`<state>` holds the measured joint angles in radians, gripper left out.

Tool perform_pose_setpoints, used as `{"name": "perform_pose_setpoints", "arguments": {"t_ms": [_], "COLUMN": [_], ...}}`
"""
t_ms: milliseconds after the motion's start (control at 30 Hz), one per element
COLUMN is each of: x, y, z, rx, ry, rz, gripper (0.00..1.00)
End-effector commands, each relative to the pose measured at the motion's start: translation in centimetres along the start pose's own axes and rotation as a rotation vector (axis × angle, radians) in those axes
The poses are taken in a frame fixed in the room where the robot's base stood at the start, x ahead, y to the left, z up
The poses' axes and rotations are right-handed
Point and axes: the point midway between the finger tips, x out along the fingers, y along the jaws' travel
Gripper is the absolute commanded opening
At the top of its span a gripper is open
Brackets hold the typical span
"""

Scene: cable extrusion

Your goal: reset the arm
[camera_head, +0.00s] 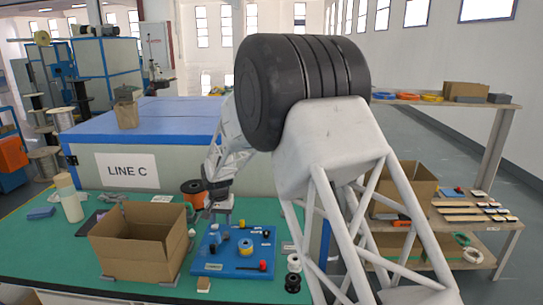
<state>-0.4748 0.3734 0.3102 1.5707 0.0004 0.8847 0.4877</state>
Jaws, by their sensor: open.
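My arm reaches over the green table (65,248), with a large black joint and white truss link filling the middle and right of the view. My gripper (221,220) is small in the picture. The board carries a yellow ring (245,247), a red-tipped part (262,266) and several small dark parts.
A blue-topped machine with a LINE C sign (131,171) stands behind the table. A wooden shelf (470,226) with boxes and cables stands at right.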

Motion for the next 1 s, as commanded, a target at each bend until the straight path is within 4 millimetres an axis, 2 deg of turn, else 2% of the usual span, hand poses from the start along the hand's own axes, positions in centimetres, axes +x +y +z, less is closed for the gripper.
{"name": "perform_pose_setpoints", "arguments": {"t_ms": [200, 467, 700, 1000], "x": [-4.5, -9.6, -13.6, -17.6], "y": [4.6, 10.6, 15.8, 21.9], "z": [1.8, 5.0, 8.7, 14.1], "rx": [0.003, 0.004, 0.004, 0.005], "ry": [0.019, 0.041, 0.062, 0.089], "rz": [-0.008, -0.016, -0.02, -0.024], "gripper": [0.48, 0.48, 0.48, 0.48]}}
